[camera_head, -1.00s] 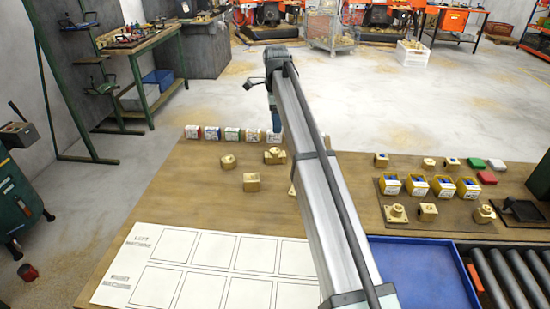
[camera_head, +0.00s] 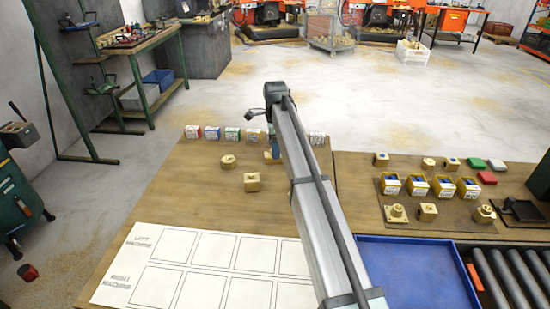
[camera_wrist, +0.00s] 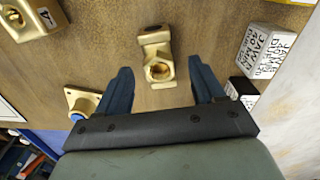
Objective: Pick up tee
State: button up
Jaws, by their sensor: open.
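A brass tee-shaped fitting (camera_wrist: 156,42) lies on the wooden table in the wrist view, with a round opening facing my camera. My gripper (camera_wrist: 160,68) is open, with one dark blue finger on each side of the fitting. I see no clear contact between fingers and brass. In the head view part of my gripper (camera_head: 272,152) shows beside my arm, which seems to hide the fitting there. Two other brass pieces, one rounded (camera_head: 227,162) and one blocky (camera_head: 252,182), lie to the left.
In the wrist view, a flanged brass fitting (camera_wrist: 80,100) lies close to the left finger, and a white labelled jaw box (camera_wrist: 266,50) stands to the right. The head view shows a white marked sheet (camera_head: 140,262), a blue tray (camera_head: 415,265) and more brass parts (camera_head: 428,211) at right.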

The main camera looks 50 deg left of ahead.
notch_tip(320, 180, down, 3)
jog(key=shift+f, duration=0.15)
jog(key=shift+c, duration=0.2)
grip_shut()
dwell(0.4)
